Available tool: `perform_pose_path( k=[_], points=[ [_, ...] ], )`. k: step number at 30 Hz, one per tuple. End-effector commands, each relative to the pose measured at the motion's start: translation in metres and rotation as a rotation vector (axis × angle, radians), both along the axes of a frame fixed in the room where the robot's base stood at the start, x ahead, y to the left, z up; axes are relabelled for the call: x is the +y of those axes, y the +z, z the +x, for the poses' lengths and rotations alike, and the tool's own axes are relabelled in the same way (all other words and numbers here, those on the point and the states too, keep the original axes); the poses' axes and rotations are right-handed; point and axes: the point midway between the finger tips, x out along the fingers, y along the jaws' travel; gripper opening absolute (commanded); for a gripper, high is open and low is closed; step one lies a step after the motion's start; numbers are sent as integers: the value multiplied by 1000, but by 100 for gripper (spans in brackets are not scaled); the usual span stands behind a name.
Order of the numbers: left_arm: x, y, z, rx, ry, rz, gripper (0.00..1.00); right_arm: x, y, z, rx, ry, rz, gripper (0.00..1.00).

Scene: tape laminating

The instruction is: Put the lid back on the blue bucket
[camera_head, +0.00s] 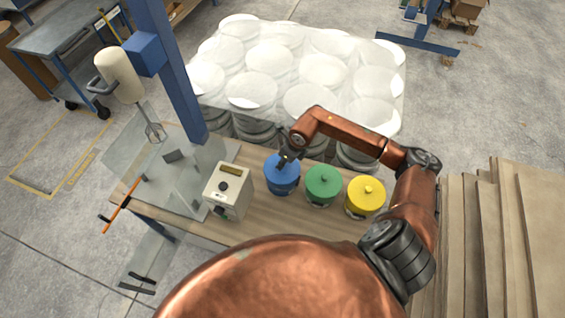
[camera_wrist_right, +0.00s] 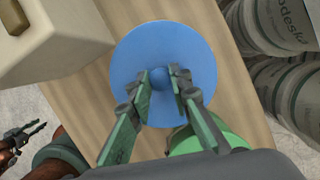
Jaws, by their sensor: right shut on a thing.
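The blue bucket (camera_head: 284,187) stands on the wooden table, left of the green bucket. My right gripper (camera_head: 286,160) is over it from above. In the right wrist view, my right gripper (camera_wrist_right: 172,82) is shut on the round knob of the blue lid (camera_wrist_right: 182,45). The lid looks like a flat disc and hides the bucket beneath it there, so I cannot tell whether it touches the rim. My left gripper (camera_wrist_right: 22,136) shows small at the lower left of the right wrist view, away from the lid; its opening is unclear.
The green bucket (camera_head: 322,185) and yellow bucket (camera_head: 364,196) stand to the right, lids on. A beige box device (camera_head: 228,190) stands close on the left. Wrapped stacks of white tubs (camera_head: 270,58) are behind the table. A blue post (camera_head: 178,75) rises behind the table's left part.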

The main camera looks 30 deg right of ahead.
Motion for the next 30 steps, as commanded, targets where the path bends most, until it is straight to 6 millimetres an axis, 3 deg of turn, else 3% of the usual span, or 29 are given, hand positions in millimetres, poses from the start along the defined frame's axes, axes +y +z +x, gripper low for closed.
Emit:
perform_pose_path(
  k=[12, 13, 21, 27, 30],
  points=[
    [0, -1, 0, 0, 0, 0, 29, 0, 0, 0, 0, 0, 0, 0],
    [0, -1, 0, 0, 0, 0, 29, 0, 0, 0, 0, 0, 0, 19],
    [0, -1, 0, 0, 0, 0, 29, 0, 0, 0, 0, 0, 0, 37],
    [0, -1, 0, 0, 0, 0, 29, 0, 0, 0, 0, 0, 0, 39],
    [0, -1, 0, 0, 0, 0, 29, 0, 0, 0, 0, 0, 0, 45]
  ],
)
